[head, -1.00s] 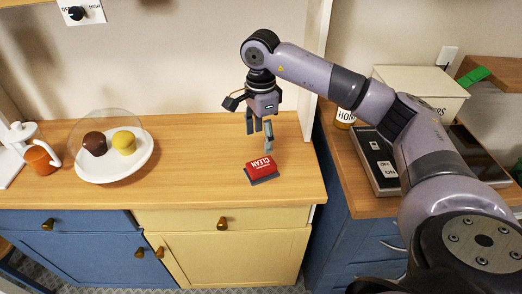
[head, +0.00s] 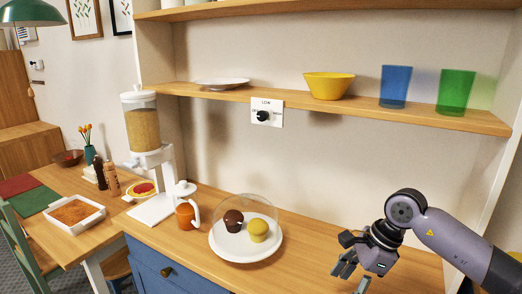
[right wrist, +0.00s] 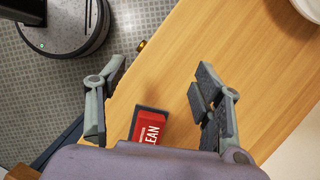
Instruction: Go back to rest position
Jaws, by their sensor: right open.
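My right gripper (head: 351,272) is at the lower right of the head view, over the wooden counter, pointing down. In the right wrist view its fingers (right wrist: 160,80) are spread wide with nothing held between them. A red block with a dark base, marked "CLEAN" (right wrist: 148,128), lies on the counter below the open fingers, near the counter's edge. The block is out of the head view. My left gripper is not in view.
A white plate (head: 226,246) with two cupcakes under a clear dome stands on the counter (head: 310,262). An orange mug (head: 185,214) and a dispenser (head: 141,130) stand left of it. A shelf (head: 300,101) holding a yellow bowl (head: 329,85) and cups runs above.

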